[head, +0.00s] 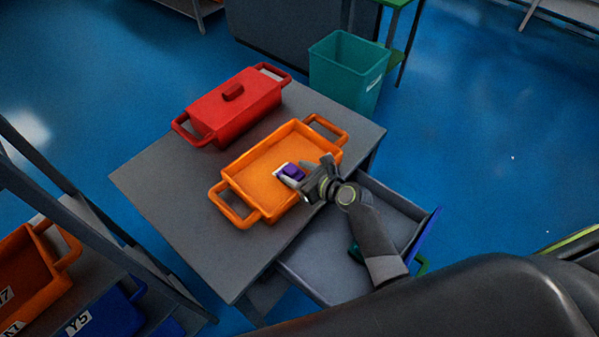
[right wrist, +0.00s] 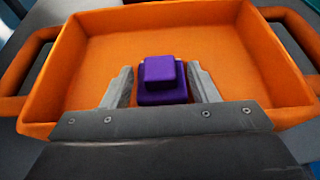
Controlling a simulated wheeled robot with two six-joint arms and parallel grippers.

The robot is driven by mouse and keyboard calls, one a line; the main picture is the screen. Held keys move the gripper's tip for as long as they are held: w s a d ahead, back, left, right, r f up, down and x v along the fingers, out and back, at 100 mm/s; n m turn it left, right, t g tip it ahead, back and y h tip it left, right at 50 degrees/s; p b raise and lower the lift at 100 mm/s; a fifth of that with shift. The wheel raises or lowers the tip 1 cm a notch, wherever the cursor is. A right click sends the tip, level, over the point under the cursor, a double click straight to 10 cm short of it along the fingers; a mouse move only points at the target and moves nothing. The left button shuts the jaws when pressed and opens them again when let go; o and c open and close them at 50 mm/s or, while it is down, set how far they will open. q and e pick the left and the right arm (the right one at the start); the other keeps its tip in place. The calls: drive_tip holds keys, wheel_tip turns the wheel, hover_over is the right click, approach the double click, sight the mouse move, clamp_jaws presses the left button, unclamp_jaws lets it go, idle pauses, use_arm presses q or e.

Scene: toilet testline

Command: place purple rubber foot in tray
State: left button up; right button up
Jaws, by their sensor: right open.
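The purple rubber foot (head: 292,172) is a small stepped block at the orange tray (head: 241,206). In the right wrist view the purple rubber foot (right wrist: 161,80) is between the two fingers, with the tray (right wrist: 50,88) floor behind it. My right gripper (head: 294,176) reaches over the tray's near right side. In the right wrist view my right gripper (right wrist: 160,88) is open, with a gap between each finger and the foot's upper part. I cannot tell whether the foot touches the tray floor. My left gripper is not in view.
A red lidded container (head: 240,108) stands behind the tray on the grey table (head: 150,180). An open drawer (head: 330,262) juts out at the table's near right side. A teal bin (head: 345,75) stands beyond the table. The table's left part is bare.

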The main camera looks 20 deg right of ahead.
drive_tip(key=shift+r, duration=0.2)
drive_tip(key=shift+s+d, duration=0.15)
drive_tip(key=shift+s, duration=0.15)
drive_tip(key=v, duration=1.1)
drive_tip(key=shift+r, duration=0.2)
drive_tip(key=shift+s, duration=0.15)
